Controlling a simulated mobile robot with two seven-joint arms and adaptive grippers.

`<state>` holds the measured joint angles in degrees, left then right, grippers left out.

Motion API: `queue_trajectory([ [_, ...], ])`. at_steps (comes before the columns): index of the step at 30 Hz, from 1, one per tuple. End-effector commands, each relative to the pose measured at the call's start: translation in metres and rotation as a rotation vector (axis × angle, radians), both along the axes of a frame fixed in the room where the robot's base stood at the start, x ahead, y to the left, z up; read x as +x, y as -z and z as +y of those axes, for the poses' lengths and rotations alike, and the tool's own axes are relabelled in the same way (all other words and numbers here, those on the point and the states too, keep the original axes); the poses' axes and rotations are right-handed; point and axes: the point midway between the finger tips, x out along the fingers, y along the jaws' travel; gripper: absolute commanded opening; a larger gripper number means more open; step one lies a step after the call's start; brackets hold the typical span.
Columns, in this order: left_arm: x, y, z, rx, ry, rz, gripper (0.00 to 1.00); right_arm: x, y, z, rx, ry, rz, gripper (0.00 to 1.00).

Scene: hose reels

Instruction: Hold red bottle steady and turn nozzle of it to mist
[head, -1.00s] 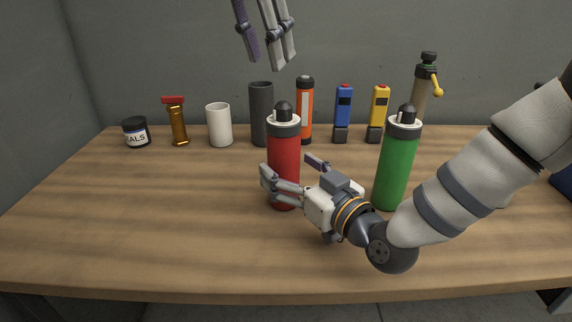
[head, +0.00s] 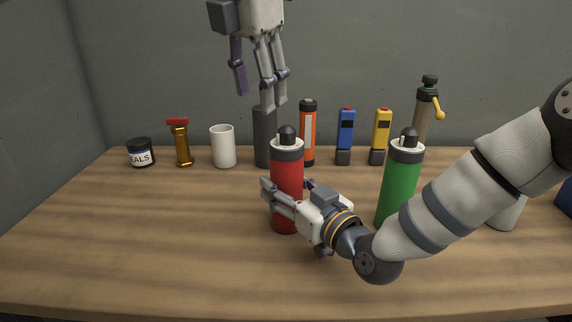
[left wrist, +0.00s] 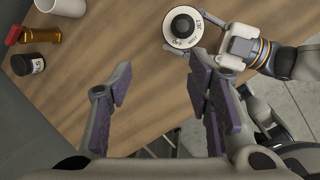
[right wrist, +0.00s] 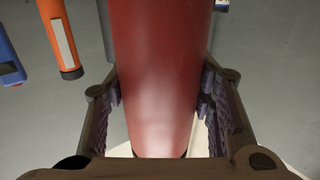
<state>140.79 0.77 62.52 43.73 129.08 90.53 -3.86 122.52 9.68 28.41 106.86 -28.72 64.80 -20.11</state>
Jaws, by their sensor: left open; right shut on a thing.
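The red bottle (head: 287,180) stands upright on the table, with a grey collar and a dark nozzle (head: 288,133) on top. My right gripper (head: 287,188) is shut around the bottle's body; in the right wrist view the red body (right wrist: 160,70) fills the space between the fingers. My left gripper (head: 259,100) is open and empty, fingers pointing down, above and a little behind-left of the nozzle in the head view. In the left wrist view the nozzle (left wrist: 182,26) shows from above, on a white dial with printed words, beyond the open fingers.
A green bottle (head: 400,185) stands right of the red one, close to my right arm. Along the back are a seals jar (head: 141,153), brass fitting (head: 181,145), white cup (head: 223,147), dark cylinder (head: 265,140), orange tube (head: 307,135), and blue and yellow devices. The front left table is clear.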

Motion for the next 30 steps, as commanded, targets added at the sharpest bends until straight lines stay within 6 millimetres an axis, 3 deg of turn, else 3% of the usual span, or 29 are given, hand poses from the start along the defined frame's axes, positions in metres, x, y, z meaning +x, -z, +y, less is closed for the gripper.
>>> queue_trajectory([
  [4,0.007,0.041,0.057,0.514,0.206,-0.080,0.46,0.000,0.000,0.000,0.001,0.000,-0.001,0.12],
  [6,0.013,0.048,0.080,0.782,0.349,-0.132,0.46,0.000,0.000,0.000,0.001,0.000,-0.001,0.12],
  [9,0.018,0.050,0.093,1.141,0.585,-0.218,0.46,0.000,0.000,0.000,0.001,0.000,-0.001,0.12],
  [11,0.018,0.050,0.090,1.339,0.743,-0.279,0.46,0.000,0.000,0.000,0.000,0.000,0.000,0.12],
  [14,0.008,0.053,0.067,1.625,1.018,-0.408,0.46,0.000,0.000,0.000,0.000,0.000,0.000,0.12],
  [18,-0.030,0.067,0.024,1.888,1.350,-0.624,0.46,0.000,0.000,0.000,0.000,0.000,0.000,0.12],
  [24,-0.079,0.081,-0.012,2.019,1.585,-0.849,0.46,0.000,0.000,0.000,0.000,0.000,0.000,0.12],
  [27,-0.080,0.082,-0.017,2.032,1.610,-0.880,0.46,0.000,0.000,0.000,0.000,0.000,0.000,0.12],
  [30,-0.061,0.082,-0.021,2.032,1.607,-0.880,0.46,0.000,0.000,0.000,0.000,0.000,0.000,0.12],
])
